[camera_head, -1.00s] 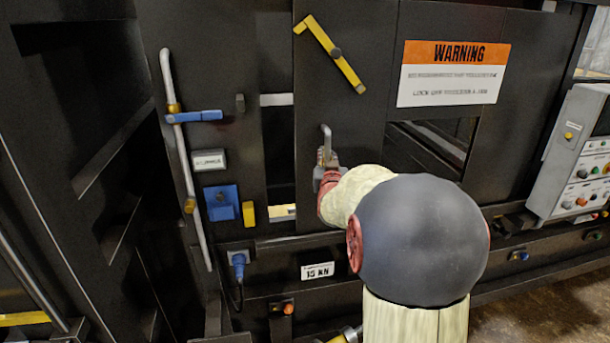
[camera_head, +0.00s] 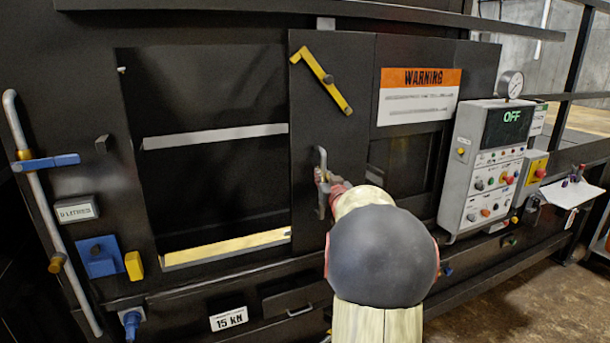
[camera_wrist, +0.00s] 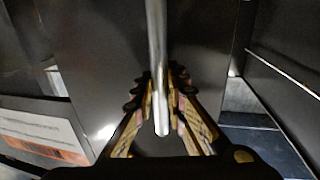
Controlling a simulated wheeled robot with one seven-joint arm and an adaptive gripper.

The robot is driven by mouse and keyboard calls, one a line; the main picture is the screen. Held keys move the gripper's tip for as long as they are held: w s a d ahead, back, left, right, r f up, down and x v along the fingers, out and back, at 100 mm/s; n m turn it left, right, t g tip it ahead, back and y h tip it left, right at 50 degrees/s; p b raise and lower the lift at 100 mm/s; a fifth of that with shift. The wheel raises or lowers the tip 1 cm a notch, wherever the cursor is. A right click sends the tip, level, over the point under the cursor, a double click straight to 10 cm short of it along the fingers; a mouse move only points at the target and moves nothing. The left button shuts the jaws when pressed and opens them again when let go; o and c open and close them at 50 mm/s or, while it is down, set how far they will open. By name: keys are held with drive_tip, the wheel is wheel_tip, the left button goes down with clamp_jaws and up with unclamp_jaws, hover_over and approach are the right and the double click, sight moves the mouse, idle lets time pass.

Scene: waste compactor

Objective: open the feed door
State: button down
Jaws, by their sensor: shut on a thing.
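The feed door (camera_head: 308,115) is a dark sliding panel with a yellow diagonal bar (camera_head: 322,80) on its upper part. It stands to the right of a wide, dark rectangular opening (camera_head: 215,190) with a pale yellow strip along its bottom. The door's vertical metal handle (camera_head: 322,155) shows above my gripper (camera_head: 324,186). In the wrist view the handle (camera_wrist: 155,40) runs down between the fingers of my gripper (camera_wrist: 160,88), which are closed around it. My arm hides the lower right of the door.
A warning sign (camera_head: 418,92) is on the panel right of the door. A grey control box (camera_head: 482,185) reading OFF stands farther right. A bent pale bar (camera_head: 45,215) with a blue latch (camera_head: 50,163) is at the left. Concrete floor is free at the lower right.

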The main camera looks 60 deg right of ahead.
drive_tip(key=p, duration=1.4)
approach(397, 155)
drive_tip(key=x, duration=0.4)
drive_tip(key=shift+d, duration=0.1)
drive_tip(key=c, duration=2)
unclamp_jaws()
drive_tip(key=shift+f, duration=0.1)
drive_tip(key=shift+o, duration=0.9)
drive_tip(key=v, duration=1.2)
